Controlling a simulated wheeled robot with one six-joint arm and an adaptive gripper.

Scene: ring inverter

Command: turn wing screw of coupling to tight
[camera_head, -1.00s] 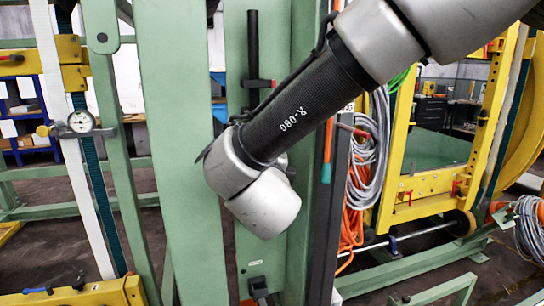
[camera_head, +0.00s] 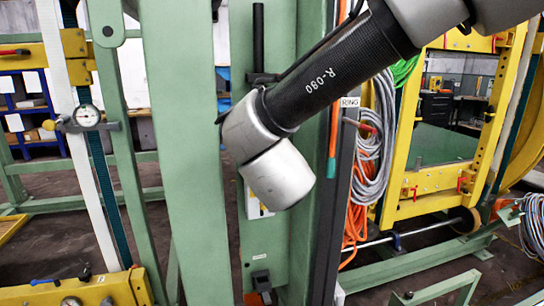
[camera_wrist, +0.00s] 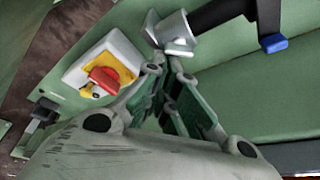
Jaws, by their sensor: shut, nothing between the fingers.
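My gripper (camera_wrist: 162,72) shows in the wrist view with its fingers together and nothing between them. In the head view my arm's end hides it. Just beyond the fingertips is a grey metal piece with flared, wing-like parts (camera_wrist: 172,36), at the end of a black rod (camera_wrist: 222,14). I cannot tell for certain that it is the coupling's wing screw, nor whether the fingertips touch it. In the head view the black rod (camera_head: 258,38) stands upright along the green frame, and its lower end is hidden.
A red rotary switch (camera_wrist: 103,80) on a yellow plate and white box is close left of my fingers. A black latch (camera_wrist: 41,113) is farther left. A blue-ended clamp (camera_wrist: 273,43) is on the rod. A green post (camera_head: 180,150) stands left of my arm; cables (camera_head: 370,150) hang right.

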